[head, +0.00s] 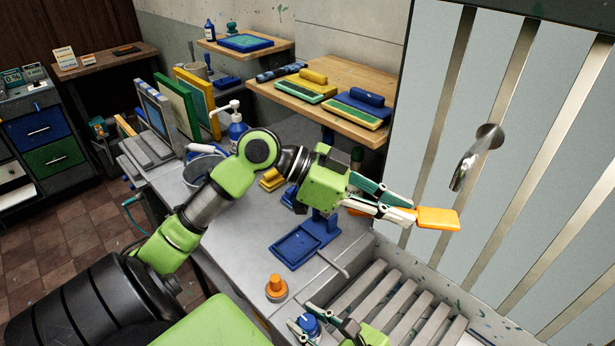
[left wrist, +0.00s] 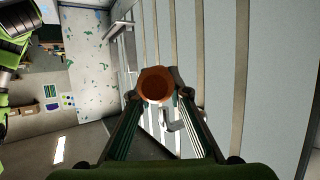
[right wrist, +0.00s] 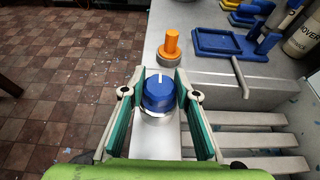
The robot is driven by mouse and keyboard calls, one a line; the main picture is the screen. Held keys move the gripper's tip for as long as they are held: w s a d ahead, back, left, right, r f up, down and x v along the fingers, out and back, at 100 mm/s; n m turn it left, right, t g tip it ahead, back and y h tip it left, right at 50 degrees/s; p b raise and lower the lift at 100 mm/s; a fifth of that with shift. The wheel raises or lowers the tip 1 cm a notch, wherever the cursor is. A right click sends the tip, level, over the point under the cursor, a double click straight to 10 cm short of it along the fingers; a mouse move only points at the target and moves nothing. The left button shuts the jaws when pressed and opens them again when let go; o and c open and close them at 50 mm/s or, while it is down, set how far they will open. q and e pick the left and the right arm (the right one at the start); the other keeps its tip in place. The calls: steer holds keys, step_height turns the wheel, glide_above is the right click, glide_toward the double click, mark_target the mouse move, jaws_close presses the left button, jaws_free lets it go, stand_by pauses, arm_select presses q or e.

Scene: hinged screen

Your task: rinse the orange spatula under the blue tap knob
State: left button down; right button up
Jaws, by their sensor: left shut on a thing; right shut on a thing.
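My left gripper (head: 402,208) is shut on the orange spatula (head: 438,218), whose orange end sticks out past the fingers. In the left wrist view the spatula (left wrist: 156,86) shows end-on between the fingertips. The metal spout (head: 474,160) comes out of the striped wall. In the head view the spatula is below and left of the spout's mouth; I see no water. The blue tap knob (head: 309,323) is at the bottom of the head view. My right gripper (right wrist: 158,92) is shut on this knob, with a finger on each side; its white mark points away from the gripper.
An orange knob (head: 276,288) stands beside the blue one on the counter. A blue tray (head: 297,246) lies behind it. A slatted grate (head: 375,300) is below the spout. A wooden shelf (head: 345,88) with printing things and a pump bottle (head: 236,125) are further back.

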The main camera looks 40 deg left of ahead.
steer(key=o, duration=1.1)
steer(key=v, duration=1.2)
steer(key=shift+f, duration=0.1)
arm_select(q)
steer(key=shift+s, duration=0.1)
steer(key=shift+s+f+b, duration=0.15)
steer(key=shift+s+b, duration=0.15)
steer(key=shift+s, duration=0.25)
arm_select(e)
steer(key=shift+f+b, duration=0.6)
steer(key=shift+f, duration=0.3)
arm_select(q)
steer(key=s, duration=0.6)
steer(key=shift+s+a+b, duration=0.15)
steer(key=shift+s+b, duration=0.15)
steer(key=shift+s, duration=0.1)
arm_select(e)
steer(key=shift+f, duration=0.25)
